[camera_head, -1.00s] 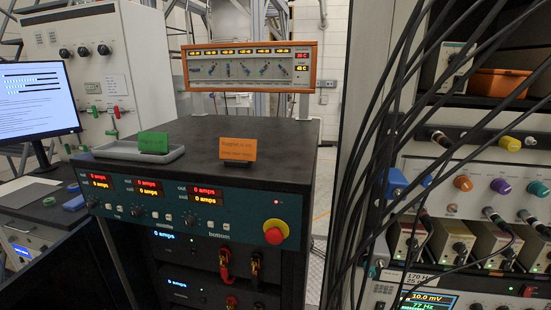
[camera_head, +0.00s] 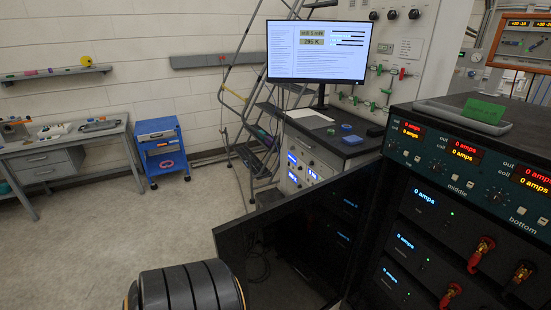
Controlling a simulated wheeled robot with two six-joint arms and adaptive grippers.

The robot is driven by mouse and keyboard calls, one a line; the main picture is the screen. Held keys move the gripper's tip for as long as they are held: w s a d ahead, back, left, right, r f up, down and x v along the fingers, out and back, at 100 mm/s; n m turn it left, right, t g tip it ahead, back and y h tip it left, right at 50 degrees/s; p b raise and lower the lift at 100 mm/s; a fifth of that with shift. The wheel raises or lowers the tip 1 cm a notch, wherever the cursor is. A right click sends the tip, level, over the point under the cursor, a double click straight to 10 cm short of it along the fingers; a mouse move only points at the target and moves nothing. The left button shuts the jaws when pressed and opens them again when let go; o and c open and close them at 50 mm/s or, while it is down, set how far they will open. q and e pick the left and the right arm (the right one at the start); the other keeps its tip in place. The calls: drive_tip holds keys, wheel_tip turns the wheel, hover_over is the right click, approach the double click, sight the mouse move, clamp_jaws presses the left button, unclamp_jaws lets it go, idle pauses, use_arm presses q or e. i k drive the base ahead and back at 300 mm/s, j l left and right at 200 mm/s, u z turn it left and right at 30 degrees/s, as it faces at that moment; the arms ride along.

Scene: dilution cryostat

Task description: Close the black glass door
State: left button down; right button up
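The black glass door (camera_head: 300,207) stands open in the head view. It reaches out to the left from the dark instrument rack (camera_head: 440,230), with its free edge near the lower middle. Its glass is dark, with faint blue displays showing in or through it. The door's bottom is cut off by the picture's lower edge. Neither my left gripper nor my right gripper is in view. A dark ribbed cylinder at the bottom, seemingly part of my arm, shows left of the door.
A desk with a monitor (camera_head: 318,52) stands behind the door. A blue cart (camera_head: 162,150), a workbench (camera_head: 50,160) and a metal ladder stand farther back. Open grey floor (camera_head: 110,240) lies left of the door. Red and black connectors (camera_head: 480,254) stick out from the rack's front.

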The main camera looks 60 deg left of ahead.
sight(298, 250)
drive_tip(key=k+j+z, duration=0.1)
drive_tip(key=j, duration=0.3)
drive_tip(key=k+j, duration=0.25)
drive_tip(key=j, duration=0.15)
drive_tip(key=k+j+z, duration=0.15)
drive_tip(key=j, duration=0.25)
drive_tip(key=k+j, duration=0.2)
drive_tip(key=j, duration=0.15)
drive_tip(key=k+j+z, duration=0.15)
drive_tip(key=j, duration=0.25)
drive_tip(key=k, duration=0.05)
